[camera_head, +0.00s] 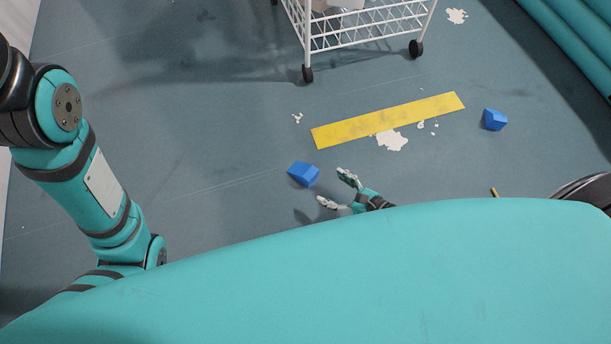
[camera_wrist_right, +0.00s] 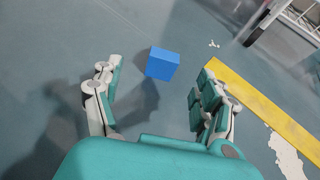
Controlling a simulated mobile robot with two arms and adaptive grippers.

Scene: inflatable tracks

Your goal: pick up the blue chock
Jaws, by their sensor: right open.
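A blue chock (camera_head: 304,173) lies on the grey floor near the middle of the head view. It also shows in the right wrist view (camera_wrist_right: 162,64), ahead of the fingertips and between their lines. My right gripper (camera_head: 334,188) is open and empty, close to the chock on its right and near side. Its two fingers (camera_wrist_right: 158,86) stand wide apart in the wrist view, with no contact on the chock visible. A second blue chock (camera_head: 495,119) lies farther right on the floor. My left arm shows at the left, but its gripper is out of view.
A white wire cart (camera_head: 368,40) on black casters stands at the back. A yellow floor strip (camera_head: 388,119) lies between the chocks, with pale patches (camera_head: 391,141) beside it. Teal inflatable tubes (camera_head: 570,40) line the upper right. Floor left of the near chock is clear.

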